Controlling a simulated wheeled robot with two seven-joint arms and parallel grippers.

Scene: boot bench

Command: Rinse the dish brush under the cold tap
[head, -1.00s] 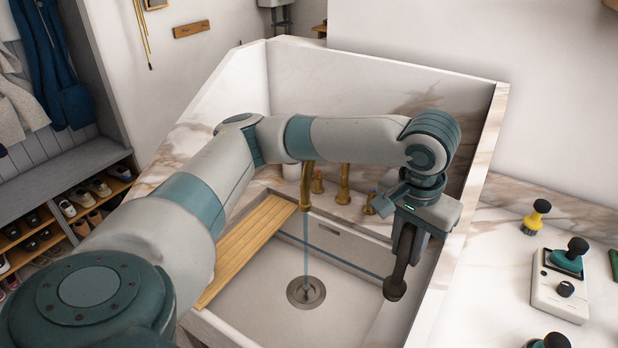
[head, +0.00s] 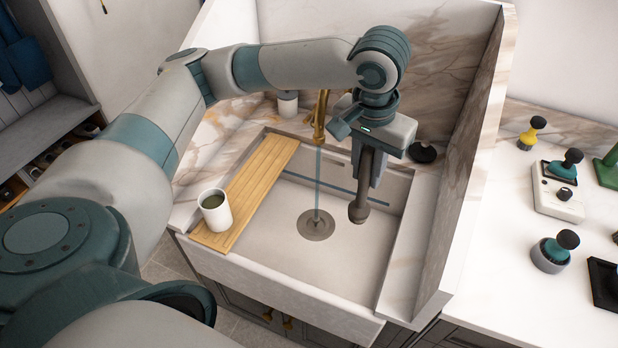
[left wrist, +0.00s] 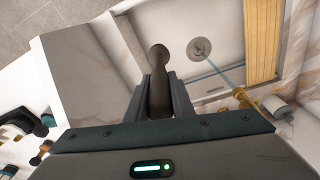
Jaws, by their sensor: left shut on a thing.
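My left gripper (head: 369,178) is over the right part of the sink, pointing down. It is shut on a dark, knob-ended thing, which I take to be the dish brush (head: 358,211); no bristles can be made out. The brush also shows between the fingers in the left wrist view (left wrist: 158,66). A brass tap (head: 320,112) runs a thin bluish stream (head: 318,178) down to the drain (head: 316,226). The brush is just right of the stream in the head view and looks apart from it. My right gripper is not in view.
A wooden board (head: 257,184) lies across the sink's left side with a white mug (head: 215,212) on its front end. High marble walls (head: 470,170) close the back and right. The right counter holds several knobbed items, including a yellow one (head: 532,134).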

